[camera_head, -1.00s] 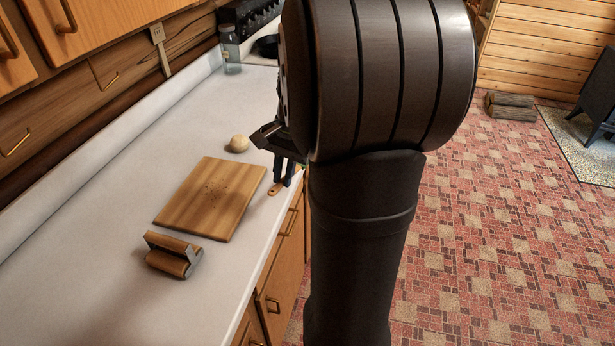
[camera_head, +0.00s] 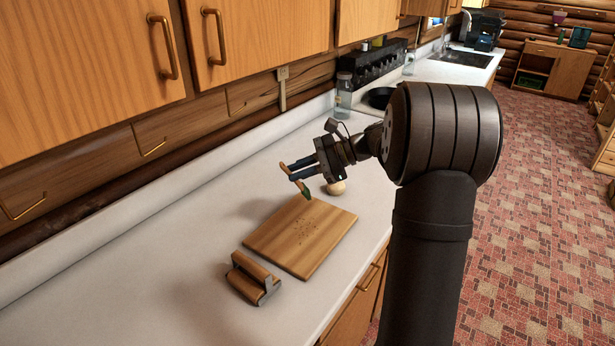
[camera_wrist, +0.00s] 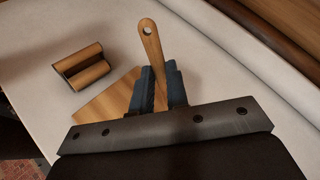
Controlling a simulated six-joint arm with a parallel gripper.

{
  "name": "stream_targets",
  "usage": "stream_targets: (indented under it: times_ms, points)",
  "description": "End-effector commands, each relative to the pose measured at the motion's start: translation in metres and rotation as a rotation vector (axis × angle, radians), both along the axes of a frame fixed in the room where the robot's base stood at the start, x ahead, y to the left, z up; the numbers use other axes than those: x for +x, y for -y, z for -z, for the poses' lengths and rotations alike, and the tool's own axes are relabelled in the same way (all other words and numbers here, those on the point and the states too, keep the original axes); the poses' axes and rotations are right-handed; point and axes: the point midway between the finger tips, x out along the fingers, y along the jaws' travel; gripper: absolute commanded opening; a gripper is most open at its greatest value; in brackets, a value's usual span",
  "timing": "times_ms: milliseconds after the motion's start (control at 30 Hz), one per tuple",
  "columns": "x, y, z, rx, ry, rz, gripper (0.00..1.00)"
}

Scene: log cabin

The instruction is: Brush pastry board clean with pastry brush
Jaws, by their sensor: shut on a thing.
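My gripper (camera_head: 296,172) is shut on the pastry brush, holding it above the counter near the board's far left corner. The brush (camera_head: 305,188) has a wooden handle and a green head that points down. In the wrist view the brush's handle (camera_wrist: 152,45), with a hole at its end, rises between my dark blue fingers (camera_wrist: 157,92). The brush head is hidden there. The wooden pastry board (camera_head: 285,250) lies flat on the counter, with a patch of dark specks (camera_head: 308,231) near its middle. Part of the board (camera_wrist: 100,100) shows in the wrist view, left of the fingers.
A pale dough ball (camera_head: 337,188) sits just behind the board. A wooden tool with a metal frame (camera_head: 253,279) stands near the board's front left corner, also in the wrist view (camera_wrist: 82,66). A jar (camera_head: 344,95) stands farther back. The counter's left side (camera_head: 130,270) is clear.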

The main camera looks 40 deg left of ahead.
Motion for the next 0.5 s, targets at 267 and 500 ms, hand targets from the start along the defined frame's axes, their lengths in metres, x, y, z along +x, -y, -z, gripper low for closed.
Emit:
stream_targets:
  times_ms: [267,500]
  points:
    - [0.000,0.000,0.028,-0.003,-0.001,0.001,0.00]
    - [0.000,0.001,0.045,-0.002,0.001,0.000,0.00]
